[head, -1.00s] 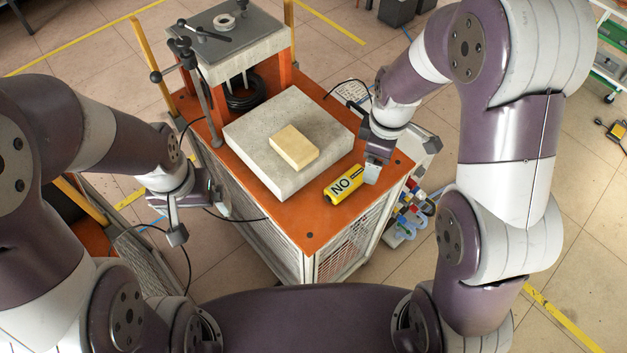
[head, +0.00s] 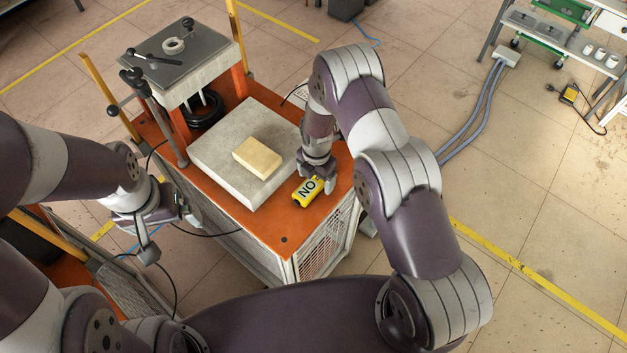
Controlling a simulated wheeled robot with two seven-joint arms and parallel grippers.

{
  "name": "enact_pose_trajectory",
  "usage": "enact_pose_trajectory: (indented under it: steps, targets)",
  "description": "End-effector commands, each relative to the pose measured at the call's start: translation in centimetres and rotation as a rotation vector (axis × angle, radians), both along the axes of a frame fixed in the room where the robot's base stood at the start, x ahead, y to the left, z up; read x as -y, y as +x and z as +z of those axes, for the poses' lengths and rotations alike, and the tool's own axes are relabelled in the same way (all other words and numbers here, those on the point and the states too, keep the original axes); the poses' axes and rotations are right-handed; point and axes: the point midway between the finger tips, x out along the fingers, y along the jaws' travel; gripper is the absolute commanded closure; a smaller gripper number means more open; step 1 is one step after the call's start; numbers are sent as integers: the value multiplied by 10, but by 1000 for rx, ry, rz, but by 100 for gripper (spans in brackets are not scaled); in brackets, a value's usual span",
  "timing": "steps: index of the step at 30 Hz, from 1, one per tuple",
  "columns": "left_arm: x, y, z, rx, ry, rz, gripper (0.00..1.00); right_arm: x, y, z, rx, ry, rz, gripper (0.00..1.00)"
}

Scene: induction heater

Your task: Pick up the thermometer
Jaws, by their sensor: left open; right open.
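A yellow block-shaped object marked "NO" (head: 306,194) lies on the orange cart top near its right edge. I cannot tell whether it is the thermometer, and no other thing is clearly one. My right gripper (head: 319,178) is open, right over this object, with its fingers pointing down. The fingers and wrist hide part of the object; contact cannot be told. My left gripper (head: 170,234) is open and empty, off the cart's left side.
A grey slab (head: 215,150) with a tan block (head: 257,158) stands on the orange cart (head: 268,230). A press-like stand (head: 180,65) rises at the back left. A yellow device with a cable (head: 569,95) lies on the floor at right.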

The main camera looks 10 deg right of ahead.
Motion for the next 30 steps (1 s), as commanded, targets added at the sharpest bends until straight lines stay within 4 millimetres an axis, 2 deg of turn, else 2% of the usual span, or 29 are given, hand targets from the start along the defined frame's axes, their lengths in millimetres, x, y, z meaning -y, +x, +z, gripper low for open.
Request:
enact_pose_trajectory:
  steps: [3,8,9,11,12,15,25,30]
  targets:
    - [0,0,3,-1,0,0,0,0,0,-9,0,0,0,17]
    - [0,0,2,-1,0,0,0,0,0,-11,1,1,-1,17]
    - [0,0,2,-1,0,0,0,0,0,-10,1,1,-1,24]
    - [0,0,2,-1,0,0,0,0,0,-10,0,0,-1,43]
    - [0,0,2,-1,0,0,0,0,0,-10,0,0,-1,56]
    - [0,0,2,-1,0,0,0,0,0,-10,0,0,-1,82]
    - [0,0,1,-1,0,0,0,0,0,-8,2,0,-1,82]
    - [0,0,-8,-1,0,0,0,0,1,6,4,0,-1,82]
